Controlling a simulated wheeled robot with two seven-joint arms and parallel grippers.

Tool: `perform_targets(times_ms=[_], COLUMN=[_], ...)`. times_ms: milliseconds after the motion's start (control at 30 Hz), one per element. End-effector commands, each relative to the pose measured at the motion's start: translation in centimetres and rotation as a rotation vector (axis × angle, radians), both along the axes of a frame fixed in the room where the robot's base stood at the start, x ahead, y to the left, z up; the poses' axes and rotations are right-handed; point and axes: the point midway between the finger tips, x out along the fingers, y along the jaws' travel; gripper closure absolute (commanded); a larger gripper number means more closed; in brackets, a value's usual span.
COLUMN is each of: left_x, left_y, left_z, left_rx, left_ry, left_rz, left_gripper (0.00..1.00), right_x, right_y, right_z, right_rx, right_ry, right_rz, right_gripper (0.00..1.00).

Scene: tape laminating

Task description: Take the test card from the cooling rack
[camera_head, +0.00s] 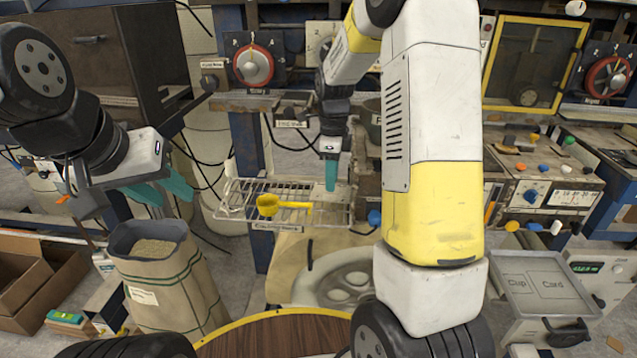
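The cooling rack (232,203) is a wire shelf in the middle of the view, with a label on its front edge. A yellow spoon-like object (268,205) lies at its front middle. My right gripper (331,176) points down over the right part of the rack. Its teal fingers overlap in this view, so the gap between them and anything held are unclear. My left gripper (163,190) is at the left, above a paper sack, with its teal fingers apart and nothing seen between them.
The open sack (175,285) of grainy material stands below my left gripper. A round wooden table (275,338) is at the front. A red dial (253,65) is behind the rack. My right arm hides much of the centre right.

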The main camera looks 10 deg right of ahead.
Motion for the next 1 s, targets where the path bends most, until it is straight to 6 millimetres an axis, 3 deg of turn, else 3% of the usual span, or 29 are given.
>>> perform_targets(times_ms=[300, 567, 733, 1000], left_x=[0.0, 0.0, 0.0, 0.0], left_y=[0.0, 0.0, 0.0, 0.0], left_z=[0.0, 0.0, 0.0, 0.0], left_rx=[0.000, 0.000, 0.000, 0.000], left_ry=[0.000, 0.000, 0.000, 0.000], left_rz=[0.000, 0.000, 0.000, 0.000], left_gripper=[0.64, 0.64, 0.64, 0.64], right_x=[0.1, 0.1, 0.1, 0.1], right_y=[0.6, 0.6, 0.6, 0.6], right_z=[-4.3, -4.6, -4.6, -4.5], right_rx=[0.001, 0.001, 0.001, 0.001], right_ry=[0.002, 0.000, 0.000, 0.000], right_rz=[0.002, 0.002, 0.002, 0.002], right_gripper=[0.70, 0.70, 1.00, 1.00])
